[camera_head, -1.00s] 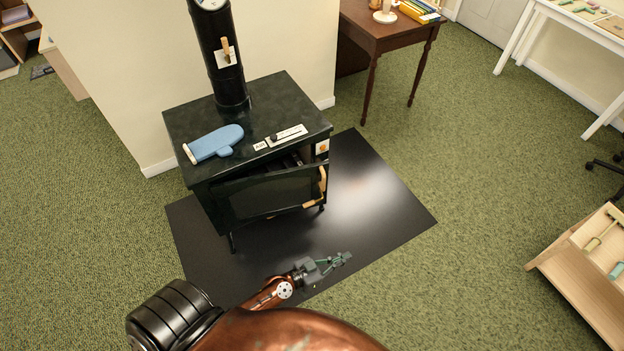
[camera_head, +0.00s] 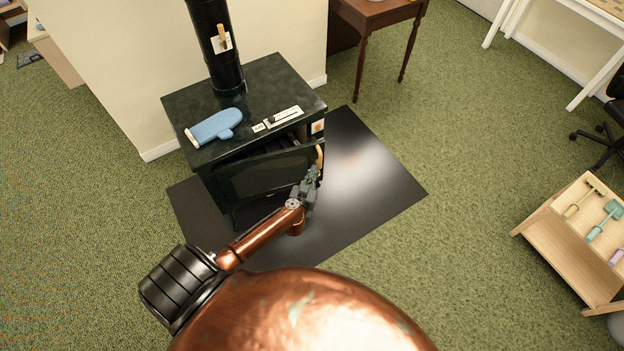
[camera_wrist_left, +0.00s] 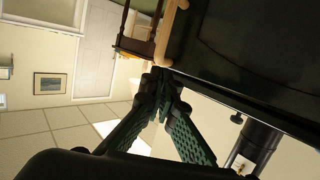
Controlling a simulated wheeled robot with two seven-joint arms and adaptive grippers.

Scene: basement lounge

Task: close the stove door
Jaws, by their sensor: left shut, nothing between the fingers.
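The black stove (camera_head: 240,110) stands on a dark floor plate. Its door (camera_head: 262,176) is ajar, with a gap along the top and the dark inside showing behind it. A wooden handle (camera_head: 320,156) sits at the door's right edge; it also shows in the left wrist view (camera_wrist_left: 170,30). My left gripper (camera_head: 313,174) is shut and empty, close to the door's right edge just below the handle. In the left wrist view its fingertips (camera_wrist_left: 163,80) are near the door's edge; I cannot tell whether they touch it. My right gripper is not in view.
A blue oven mitt (camera_head: 214,127) and a small tool on a card (camera_head: 282,117) lie on the stove top. The black floor plate (camera_head: 375,185) is bare to the right. A wooden tool rack (camera_head: 560,235) stands at far right.

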